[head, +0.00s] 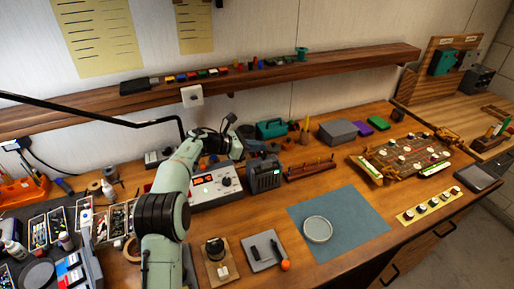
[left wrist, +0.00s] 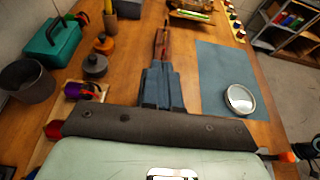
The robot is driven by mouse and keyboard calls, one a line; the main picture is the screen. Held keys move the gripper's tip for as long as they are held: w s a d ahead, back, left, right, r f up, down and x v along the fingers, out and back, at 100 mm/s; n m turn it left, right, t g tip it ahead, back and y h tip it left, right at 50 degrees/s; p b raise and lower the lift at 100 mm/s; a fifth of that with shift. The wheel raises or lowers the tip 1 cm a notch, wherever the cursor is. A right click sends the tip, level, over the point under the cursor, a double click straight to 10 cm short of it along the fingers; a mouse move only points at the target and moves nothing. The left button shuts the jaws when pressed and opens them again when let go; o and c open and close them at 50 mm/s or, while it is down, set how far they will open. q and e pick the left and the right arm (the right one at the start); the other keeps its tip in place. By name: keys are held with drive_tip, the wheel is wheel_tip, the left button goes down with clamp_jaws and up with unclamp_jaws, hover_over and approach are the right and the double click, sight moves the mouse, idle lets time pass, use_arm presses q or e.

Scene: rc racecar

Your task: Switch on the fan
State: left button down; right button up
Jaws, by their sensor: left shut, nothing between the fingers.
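A dark grey boxy unit with a slatted front (head: 264,179), which looks like the fan, stands on the workbench left of a wooden tool rack. I cannot make out its switch or whether it runs. My left gripper (head: 268,147) reaches in from the left above and behind this unit. Its dark fingers (left wrist: 160,88) are shut together and empty in the left wrist view, pointing toward the rack. I cannot tell whether they touch the unit, which they and the palm mostly hide in that view. My right gripper is not in view.
A white-fronted instrument with a red display (head: 215,187) stands left of the unit. The tool rack (head: 311,168) is just right of it, and a teal toolbox (head: 271,129) is behind. A blue mat (head: 350,207) holds a round dish (head: 317,229). A shelf (head: 340,68) runs along the wall.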

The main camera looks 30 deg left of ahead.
use_arm(q)
drive_tip(key=shift+s, duration=0.1)
drive_tip(key=shift+s+a, duration=0.2)
drive_tip(key=shift+a, duration=0.05)
drive_tip(key=b+v, duration=0.2)
drive_tip(key=v, duration=1)
drive_tip(key=shift+s+a+r, duration=0.2)
drive_tip(key=shift+s+a, duration=0.05)
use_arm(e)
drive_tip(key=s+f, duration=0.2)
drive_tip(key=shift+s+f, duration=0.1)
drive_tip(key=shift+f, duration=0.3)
